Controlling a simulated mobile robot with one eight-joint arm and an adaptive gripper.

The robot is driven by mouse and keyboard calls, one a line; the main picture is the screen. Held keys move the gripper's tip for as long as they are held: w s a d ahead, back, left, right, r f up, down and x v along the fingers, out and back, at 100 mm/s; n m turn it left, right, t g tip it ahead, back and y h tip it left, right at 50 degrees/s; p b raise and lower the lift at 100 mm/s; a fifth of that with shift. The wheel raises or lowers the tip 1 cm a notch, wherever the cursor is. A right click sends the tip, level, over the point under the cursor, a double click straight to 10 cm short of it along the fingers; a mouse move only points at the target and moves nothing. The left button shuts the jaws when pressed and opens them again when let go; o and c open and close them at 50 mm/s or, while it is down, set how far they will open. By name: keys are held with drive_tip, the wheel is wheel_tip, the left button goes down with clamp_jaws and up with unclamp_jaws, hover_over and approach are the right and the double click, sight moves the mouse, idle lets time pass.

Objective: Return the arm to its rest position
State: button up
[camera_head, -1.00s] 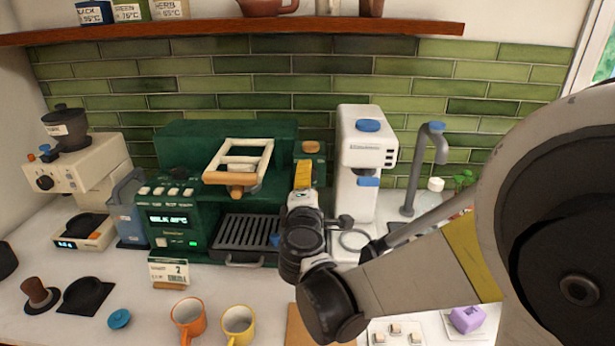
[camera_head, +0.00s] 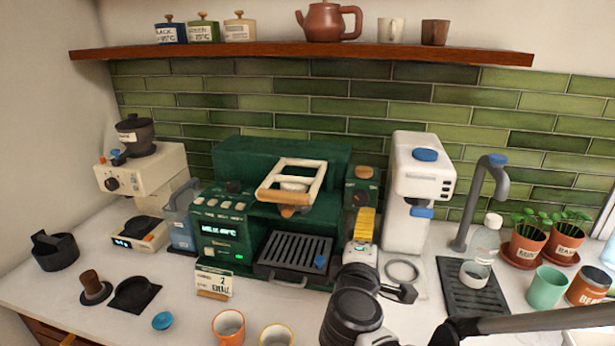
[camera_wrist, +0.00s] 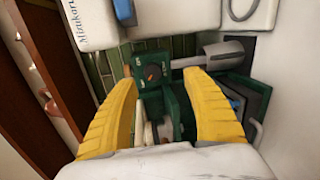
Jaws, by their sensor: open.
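My gripper (camera_head: 366,215) shows in the head view with its yellow fingers pointing up, in front of the right end of the green coffee machine (camera_head: 295,158). My dark wrist and forearm run down and right from it to the picture's lower edge. In the wrist view my gripper (camera_wrist: 158,80) has its two yellow fingers spread wide, with nothing held between them. The green machine's panel with a dark knob (camera_wrist: 152,72) shows beyond the gap.
A white machine (camera_head: 410,180) stands right of my gripper, with a grey tap (camera_head: 468,210) and drip mat (camera_head: 470,285) beyond. An orange cup (camera_head: 228,327) and a yellow-rimmed cup (camera_head: 277,337) stand at the front. A wooden shelf (camera_head: 300,51) runs above.

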drive_tip(key=s+d+f+m+g, duration=0.3)
drive_tip(key=s+d+m+g, duration=0.1)
drive_tip(key=s+d+m, duration=0.15)
drive_tip(key=s+a+f+m+g+y, duration=0.1)
drive_tip(key=s+f+m+g+y, duration=0.1)
drive_tip(key=s, duration=0.4)
drive_tip(key=s+a+f+m+g+y, duration=0.2)
drive_tip(key=s+m+y, duration=0.1)
drive_tip(key=s+m, duration=0.3)
drive_tip(key=shift+s+a+f+m+y, duration=0.2)
drive_tip(key=shift+a+f+m+y, duration=0.15)
drive_tip(key=shift+m, duration=0.2)
drive_tip(key=shift+o, duration=0.3)
idle(0.5)
